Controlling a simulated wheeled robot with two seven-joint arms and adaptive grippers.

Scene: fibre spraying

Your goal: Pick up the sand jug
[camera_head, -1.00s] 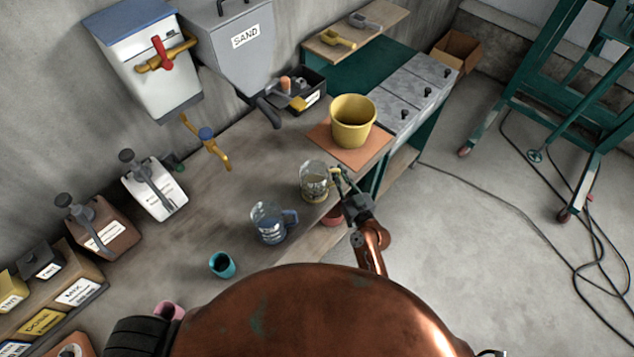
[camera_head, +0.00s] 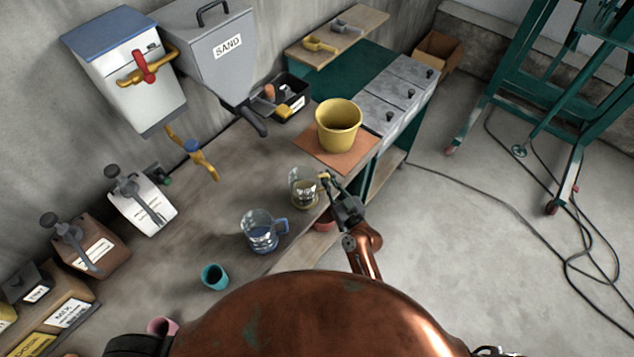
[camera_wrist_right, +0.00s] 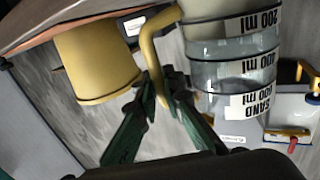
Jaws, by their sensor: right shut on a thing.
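The sand jug (camera_head: 303,192) is a clear jug with a yellow handle, at the right edge of the workbench. In the right wrist view the jug (camera_wrist_right: 235,68) appears upside down, with "SAND" and ml labels. My right gripper (camera_head: 326,183) reaches it from the right and is shut on its yellow handle. The wrist view shows the green fingers (camera_wrist_right: 160,90) on either side of the handle (camera_wrist_right: 154,58). The jug looks upright; whether its base touches the bench is not clear. My left gripper is not in view.
A clear jug with a blue handle (camera_head: 260,232) stands beside the sand jug. A teal cup (camera_head: 214,276) is nearer. A yellow bucket (camera_head: 339,126) sits on an orange board (camera_head: 310,147) behind. The grey SAND hopper (camera_head: 215,65) hangs on the wall. Floor to the right is mostly clear, with cables.

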